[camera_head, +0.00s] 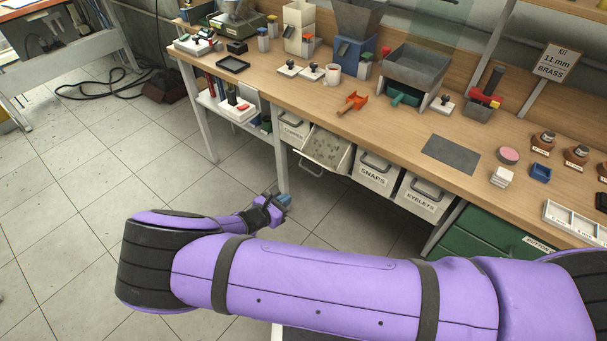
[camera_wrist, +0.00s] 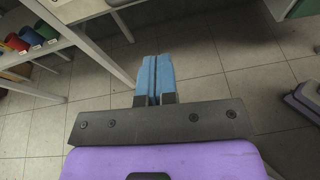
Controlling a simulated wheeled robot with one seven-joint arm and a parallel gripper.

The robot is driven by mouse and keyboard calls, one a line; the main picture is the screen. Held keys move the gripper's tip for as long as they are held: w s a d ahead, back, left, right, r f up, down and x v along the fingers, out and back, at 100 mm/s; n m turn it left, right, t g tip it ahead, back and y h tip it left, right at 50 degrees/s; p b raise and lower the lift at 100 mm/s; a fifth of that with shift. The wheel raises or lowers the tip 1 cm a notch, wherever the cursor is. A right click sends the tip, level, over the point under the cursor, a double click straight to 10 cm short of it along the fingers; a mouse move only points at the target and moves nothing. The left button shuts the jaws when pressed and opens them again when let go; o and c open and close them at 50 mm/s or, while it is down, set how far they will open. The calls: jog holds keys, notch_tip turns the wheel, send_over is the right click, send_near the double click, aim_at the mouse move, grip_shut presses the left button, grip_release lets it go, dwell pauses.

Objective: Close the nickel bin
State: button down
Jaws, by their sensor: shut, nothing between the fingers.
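An open tilt-out bin (camera_head: 327,149) hangs under the bench's front edge, tipped outward, with small pale grey pieces inside. Its front label is hidden from this angle, so I cannot read whether it says nickel. My gripper (camera_head: 284,199) is below and left of this bin, in front of the bench leg and apart from the bin. In the wrist view my gripper (camera_wrist: 157,75) has its two blue fingers together, with nothing between them, above the tiled floor.
Closed bins labelled SNAPS (camera_head: 373,178) and EYELETS (camera_head: 421,198) hang to the right; another closed bin (camera_head: 292,128) is at left. Green drawers (camera_head: 488,235) stand further right. A bench leg (camera_head: 281,160) is near my gripper. The floor (camera_head: 90,200) at left is clear.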

jog(key=w+d+f+n+t, duration=0.1)
jog(key=w+d+f, duration=0.1)
jog(key=w+d, duration=0.5)
jog(key=shift+w+f, duration=0.3)
jog(key=shift+w, duration=1.5)
jog(key=shift+r, duration=0.1)
